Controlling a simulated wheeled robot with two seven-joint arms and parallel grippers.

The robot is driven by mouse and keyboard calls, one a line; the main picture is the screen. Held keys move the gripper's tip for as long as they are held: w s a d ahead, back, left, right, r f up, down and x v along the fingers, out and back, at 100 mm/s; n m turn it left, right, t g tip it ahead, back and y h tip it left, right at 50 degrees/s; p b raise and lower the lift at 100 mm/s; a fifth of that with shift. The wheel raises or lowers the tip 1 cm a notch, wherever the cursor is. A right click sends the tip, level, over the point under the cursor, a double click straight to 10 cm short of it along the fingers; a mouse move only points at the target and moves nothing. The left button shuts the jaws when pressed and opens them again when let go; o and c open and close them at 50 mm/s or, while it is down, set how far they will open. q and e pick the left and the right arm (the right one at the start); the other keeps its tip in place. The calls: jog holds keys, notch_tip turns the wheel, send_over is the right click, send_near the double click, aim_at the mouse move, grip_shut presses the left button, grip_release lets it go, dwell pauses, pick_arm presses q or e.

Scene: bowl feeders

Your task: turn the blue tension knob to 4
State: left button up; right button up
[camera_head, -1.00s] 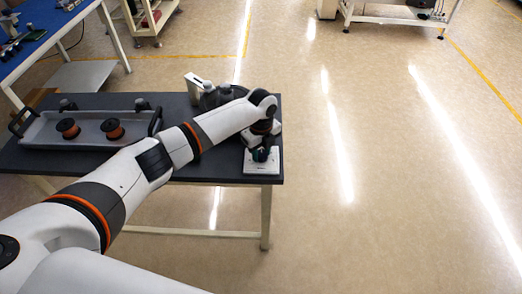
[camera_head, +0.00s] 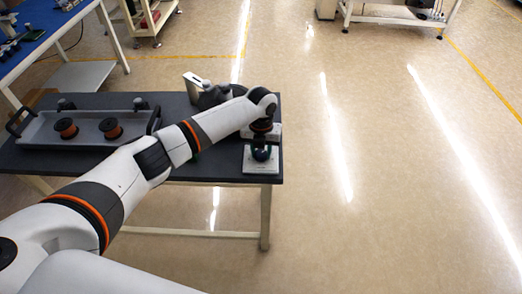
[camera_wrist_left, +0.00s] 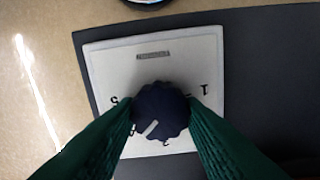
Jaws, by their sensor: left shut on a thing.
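The dark blue tension knob (camera_wrist_left: 160,108) sits on a white square dial plate (camera_wrist_left: 110,60) printed with figures. In the left wrist view the figures appear upside down; a 1 is legible at right, and the others are partly covered or hard to read. The knob's white pointer line points to the lower left, between the bottom figure and the lower-left one. My left gripper (camera_wrist_left: 160,112) has its green fingers closed on both sides of the knob. In the head view the left gripper (camera_head: 261,151) is over the white plate (camera_head: 262,168) at the table's right end.
The dark table (camera_head: 215,172) also holds a grey tray (camera_head: 85,142) with two orange-brown spools (camera_head: 110,128). Dark and white equipment (camera_head: 212,94) stands behind my arm. Open floor lies right of the table. A blue-topped bench (camera_head: 40,42) is at upper left.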

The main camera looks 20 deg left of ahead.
aim_at(261, 152)
pick_arm(q)
jog(key=shift+m, duration=0.4)
jog(key=o, duration=1)
notch_tip(261, 152, up, 12)
jog(key=shift+r+b, duration=0.1)
jog(key=shift+b, duration=0.6)
